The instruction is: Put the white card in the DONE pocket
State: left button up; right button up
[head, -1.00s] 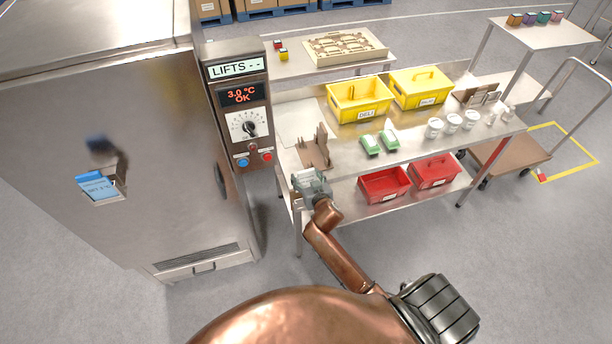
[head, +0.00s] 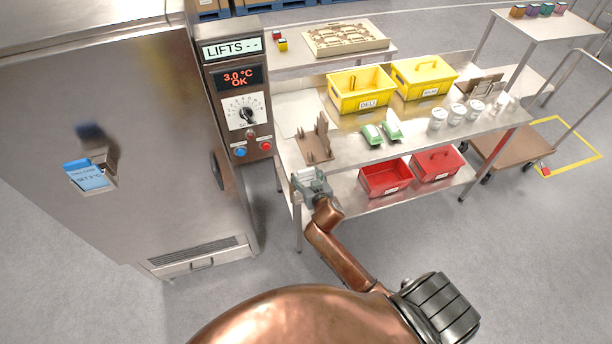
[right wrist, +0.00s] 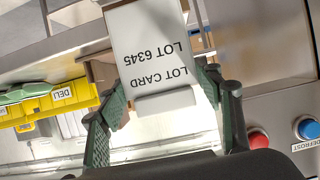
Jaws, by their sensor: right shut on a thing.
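The white card (right wrist: 155,42), printed "LOT CARD" and "LOT 6345", shows upside down in the right wrist view. My right gripper (right wrist: 165,96) is shut on its near end, with a green finger on each side. In the head view my right gripper (head: 311,180) is at the left front edge of the steel table, in front of a brown upright holder (head: 315,148); the card is hard to make out there. No DONE label is readable, so I cannot tell which pocket is the DONE one. My left gripper is not in view.
A steel cabinet (head: 130,210) stands left, with a blue card (head: 86,176) in a holder. Its control panel (head: 240,100) is near the gripper. The table holds yellow bins (head: 362,104), green packs (head: 372,134) and white cups (head: 438,120). Red bins (head: 385,190) sit below.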

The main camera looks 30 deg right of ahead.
jog(key=shift+f, duration=0.15)
jog(key=shift+f+b, duration=2.8)
jog(key=shift+f, duration=1.25)
jog(key=shift+s, duration=0.1)
jog(key=o, duration=1.8)
jog(key=shift+c, duration=0.2)
